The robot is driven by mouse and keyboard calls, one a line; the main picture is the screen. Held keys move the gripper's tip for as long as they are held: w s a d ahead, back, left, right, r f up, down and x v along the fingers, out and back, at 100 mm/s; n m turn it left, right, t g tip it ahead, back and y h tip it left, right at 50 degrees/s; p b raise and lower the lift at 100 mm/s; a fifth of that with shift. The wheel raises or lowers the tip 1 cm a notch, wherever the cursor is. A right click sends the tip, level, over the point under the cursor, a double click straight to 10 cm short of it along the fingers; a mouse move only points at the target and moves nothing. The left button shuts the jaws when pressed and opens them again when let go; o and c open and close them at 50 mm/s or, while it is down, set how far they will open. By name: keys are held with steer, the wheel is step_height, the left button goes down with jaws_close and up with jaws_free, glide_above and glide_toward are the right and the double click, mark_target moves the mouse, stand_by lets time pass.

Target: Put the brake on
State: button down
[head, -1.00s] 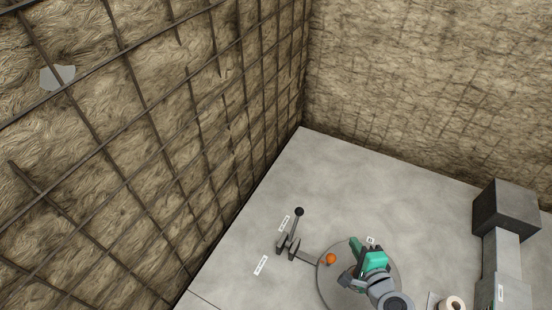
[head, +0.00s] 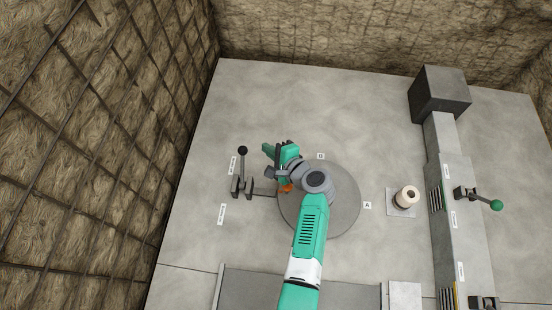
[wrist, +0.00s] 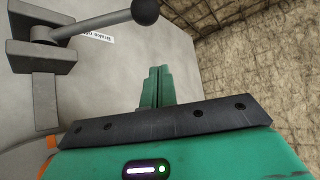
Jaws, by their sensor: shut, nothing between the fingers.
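The brake lever is a dark rod with a black ball knob (head: 242,151) on a grey bracket (head: 242,188), left of the round plate. In the head view the rod leans toward the far wall, beside the upper of two white labels. In the wrist view the lever knob (wrist: 145,11) is at the top, with the bracket (wrist: 40,45) at upper left. A label partly hidden by the rod begins "Brake". My gripper (head: 267,148) is just right of the knob. Its green fingers (wrist: 156,85) are shut and empty, with no visible contact with the lever.
The round plate (head: 345,205) lies under my arm, with an orange knob (head: 286,187) at its left edge. A cream spool-like object (head: 406,197) and a grey machine with a green-knobbed lever (head: 496,205) stand right. Rough mesh-covered walls bound the left and back.

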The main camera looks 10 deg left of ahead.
mark_target(242, 168)
steer(key=a, duration=0.1)
steer(key=s+a, duration=0.1)
steer(key=a, duration=0.2)
steer(key=shift+s+r, duration=0.15)
steer(key=shift+r, duration=0.15)
